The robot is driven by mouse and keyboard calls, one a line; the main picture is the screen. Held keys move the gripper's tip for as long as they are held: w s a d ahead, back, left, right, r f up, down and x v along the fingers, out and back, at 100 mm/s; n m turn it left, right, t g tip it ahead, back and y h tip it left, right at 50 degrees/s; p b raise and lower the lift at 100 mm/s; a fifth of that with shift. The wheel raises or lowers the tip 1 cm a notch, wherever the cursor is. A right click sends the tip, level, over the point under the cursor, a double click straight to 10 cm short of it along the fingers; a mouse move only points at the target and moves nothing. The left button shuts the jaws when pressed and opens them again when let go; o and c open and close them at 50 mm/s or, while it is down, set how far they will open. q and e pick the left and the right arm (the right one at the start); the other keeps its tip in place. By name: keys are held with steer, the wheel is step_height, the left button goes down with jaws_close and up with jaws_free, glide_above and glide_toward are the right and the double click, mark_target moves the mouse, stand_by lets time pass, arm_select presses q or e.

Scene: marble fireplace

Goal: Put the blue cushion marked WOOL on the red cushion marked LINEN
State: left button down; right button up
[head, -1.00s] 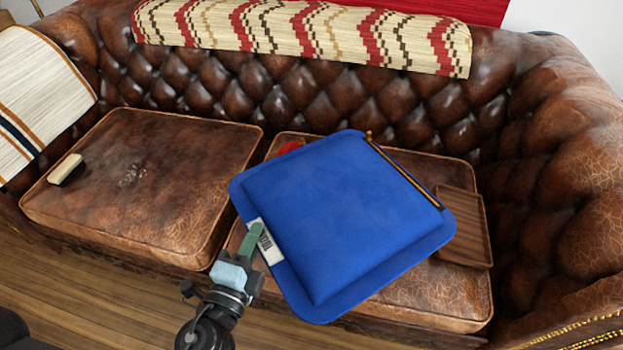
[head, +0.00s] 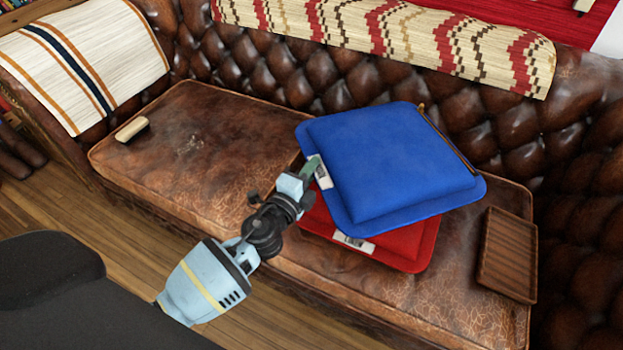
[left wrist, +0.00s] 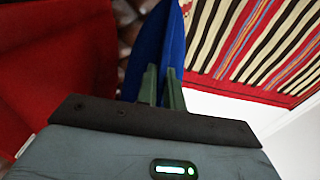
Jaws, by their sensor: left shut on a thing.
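The blue cushion (head: 395,165) is held slightly tilted over the sofa's right seat, its white label (head: 322,176) beside my gripper. My left gripper (head: 313,166) is shut on its left edge. In the left wrist view the blue cushion (left wrist: 162,45) runs between the fingers (left wrist: 161,88). The red cushion (head: 412,250) lies on the right seat under the blue one, which hides most of it. Its front edge and white label (head: 354,242) show. The red cushion (left wrist: 60,60) fills the left of the wrist view, with a gap near the gripper. My right gripper is out of view.
A ribbed brown wooden tray (head: 508,255) lies right of the red cushion. A thin dark rod (head: 448,140) runs along the blue cushion's far right edge. A brush-like block (head: 132,130) lies on the otherwise clear left seat (head: 200,150). The tufted backrest (head: 330,85) stands behind.

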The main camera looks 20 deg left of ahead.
arm_select(q)
steer(key=shift+f+b, duration=1.25)
steer(key=shift+f, duration=0.35)
steer(key=shift+f, duration=0.2)
steer(key=c, duration=1.6)
jaws_free()
steer(key=shift+o, duration=0.4)
